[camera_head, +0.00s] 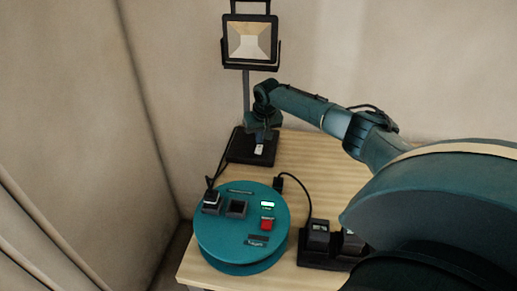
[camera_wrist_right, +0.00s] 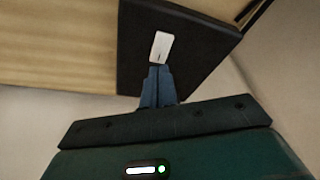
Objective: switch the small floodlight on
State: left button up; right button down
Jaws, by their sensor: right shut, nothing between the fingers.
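The small floodlight (camera_head: 249,39) stands at the back of the table on a thin post with a black square base (camera_head: 240,150). Its lamp face looks pale and warm; I cannot tell whether it is lit. A white rocker switch (camera_head: 259,149) sits on the base, and it also shows in the right wrist view (camera_wrist_right: 160,46). My right gripper (camera_head: 262,138) is shut and empty, right at the switch. In the right wrist view its fingertips (camera_wrist_right: 158,70) are at the near end of the switch; I cannot tell whether they touch it. My left gripper is not in view.
A round teal cable reel (camera_head: 212,249) with sockets, a green display and a red switch stands at the table's front left. A cable runs from it to black chargers (camera_head: 318,238) at front right. Bare wooden table (camera_head: 310,165) lies between. Pale walls stand behind and left.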

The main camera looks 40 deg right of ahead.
aim_at(260, 147)
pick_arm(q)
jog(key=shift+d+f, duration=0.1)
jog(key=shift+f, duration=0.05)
pick_arm(e)
jog(key=shift+f, duration=0.5)
pick_arm(q)
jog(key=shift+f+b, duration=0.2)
jog(key=shift+b, duration=0.15)
pick_arm(e)
jog(key=shift+f, duration=0.3)
jog(key=shift+r+p, duration=0.9)
jog(key=shift+p, duration=0.1)
notch_tip(260, 147, up, 2)
jog(key=shift+p, duration=1.15)
jog(key=shift+r+p, duration=0.65)
jog(key=shift+p, duration=0.1)
jog(key=shift+r+p, duration=0.65)
jog(key=shift+p, duration=0.05)
jog(key=shift+r+p, duration=0.35)
jog(key=shift+p, duration=0.05)
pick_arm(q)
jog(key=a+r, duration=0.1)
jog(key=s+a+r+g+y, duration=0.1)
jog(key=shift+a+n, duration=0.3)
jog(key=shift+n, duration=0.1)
